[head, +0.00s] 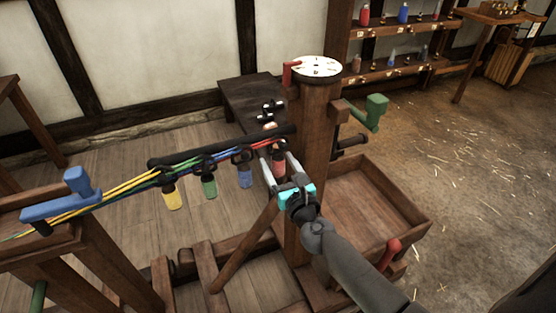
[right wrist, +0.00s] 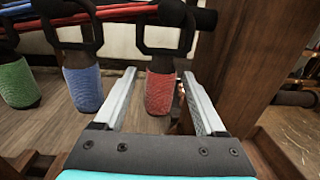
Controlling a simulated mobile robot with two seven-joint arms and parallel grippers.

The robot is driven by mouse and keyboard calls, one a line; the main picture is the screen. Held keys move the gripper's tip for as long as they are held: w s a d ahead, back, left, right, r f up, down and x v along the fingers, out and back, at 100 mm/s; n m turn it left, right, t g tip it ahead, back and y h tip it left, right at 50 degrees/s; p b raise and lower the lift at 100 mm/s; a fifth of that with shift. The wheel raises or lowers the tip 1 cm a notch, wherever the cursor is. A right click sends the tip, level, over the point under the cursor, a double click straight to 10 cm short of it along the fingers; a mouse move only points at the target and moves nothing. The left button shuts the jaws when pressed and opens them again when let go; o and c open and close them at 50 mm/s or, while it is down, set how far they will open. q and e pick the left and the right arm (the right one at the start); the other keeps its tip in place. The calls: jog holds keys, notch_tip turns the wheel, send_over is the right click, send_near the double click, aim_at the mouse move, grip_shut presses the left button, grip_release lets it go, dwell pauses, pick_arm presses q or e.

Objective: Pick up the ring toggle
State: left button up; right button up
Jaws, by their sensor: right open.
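A red cylindrical handle (head: 279,160) hangs from a dark square ring on the rope bar, and it also shows in the right wrist view (right wrist: 159,93). Blue (head: 245,177), green (head: 209,186) and yellow (head: 173,197) handles hang to its left in like rings. I cannot tell for sure which of these is the ring toggle. My right gripper (head: 279,168) is open, with one finger on each side of the red handle and gaps showing in the right wrist view. My left gripper is not in view.
A wooden post (head: 318,150) with a white dial top (head: 317,68) stands right beside my right gripper. A wooden tray (head: 370,203) lies right of the post. A dark bench (head: 240,100) holding small items stands behind. A blue crank (head: 65,203) is at left.

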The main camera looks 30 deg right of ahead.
jog(key=shift+w, duration=0.2)
jog(key=shift+c, duration=0.3)
grip_shut()
